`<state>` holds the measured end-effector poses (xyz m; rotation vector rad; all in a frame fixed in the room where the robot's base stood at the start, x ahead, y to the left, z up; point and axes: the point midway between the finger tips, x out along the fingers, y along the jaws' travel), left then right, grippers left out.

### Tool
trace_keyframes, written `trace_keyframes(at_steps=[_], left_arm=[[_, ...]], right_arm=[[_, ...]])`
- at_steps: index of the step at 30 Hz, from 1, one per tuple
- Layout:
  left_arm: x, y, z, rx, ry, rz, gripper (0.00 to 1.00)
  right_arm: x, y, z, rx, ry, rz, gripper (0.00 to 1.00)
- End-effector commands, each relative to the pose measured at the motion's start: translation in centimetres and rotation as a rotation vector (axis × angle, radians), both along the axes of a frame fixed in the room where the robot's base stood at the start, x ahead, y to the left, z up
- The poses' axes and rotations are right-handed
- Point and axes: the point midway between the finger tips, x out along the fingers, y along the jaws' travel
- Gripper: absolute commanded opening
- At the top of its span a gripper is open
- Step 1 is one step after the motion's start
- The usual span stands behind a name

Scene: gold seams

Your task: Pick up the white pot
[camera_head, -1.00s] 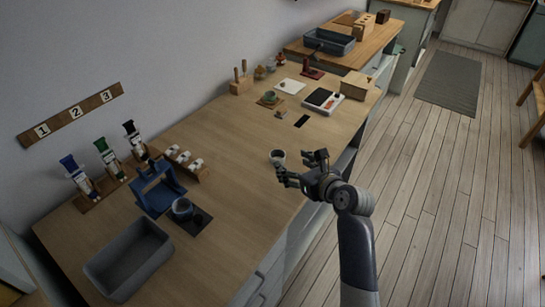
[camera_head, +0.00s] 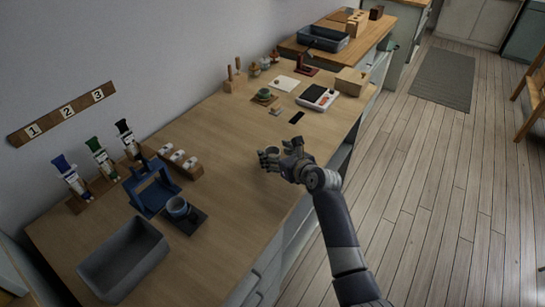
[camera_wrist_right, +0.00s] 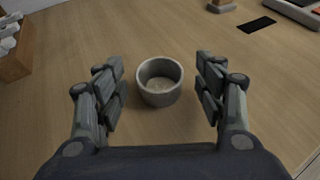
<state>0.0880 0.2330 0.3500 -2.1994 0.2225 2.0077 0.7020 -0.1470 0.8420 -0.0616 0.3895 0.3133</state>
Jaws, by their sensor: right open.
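The white pot (camera_wrist_right: 160,82) is a small round open cup and stands upright on the wooden worktop (camera_head: 235,150). In the right wrist view it looks greyish and sits between the two fingers, with a gap on each side. My right gripper (camera_wrist_right: 160,85) is open around it, not visibly touching it. In the head view my right gripper (camera_head: 280,154) is low over the worktop near its front edge and largely hides the pot. My left gripper is not in view.
A grey bin (camera_head: 122,262), a blue stand (camera_head: 151,188) and a dark cup (camera_head: 178,208) on a dark mat are at the left. A white-and-black device (camera_head: 318,97) and a wooden box (camera_head: 351,81) are farther back. The worktop around the pot is clear.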

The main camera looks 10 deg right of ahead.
Motion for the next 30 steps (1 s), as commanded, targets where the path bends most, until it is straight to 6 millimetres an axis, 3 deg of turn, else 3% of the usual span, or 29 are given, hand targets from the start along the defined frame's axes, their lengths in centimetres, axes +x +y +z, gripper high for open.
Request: trace_keyframes(at_steps=[11,13,17,30], left_arm=[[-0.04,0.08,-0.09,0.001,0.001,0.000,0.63],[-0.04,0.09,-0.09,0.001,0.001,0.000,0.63],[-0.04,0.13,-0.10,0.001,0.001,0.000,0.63],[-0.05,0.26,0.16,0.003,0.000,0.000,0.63]], right_arm=[[0.75,0.20,-0.35,0.000,0.001,-0.001,0.64],[0.74,0.20,-0.36,0.000,0.001,-0.001,0.49],[0.73,0.21,-0.36,0.000,0.001,-0.001,0.29],[0.71,0.22,-0.16,0.000,0.001,-0.001,0.28]])
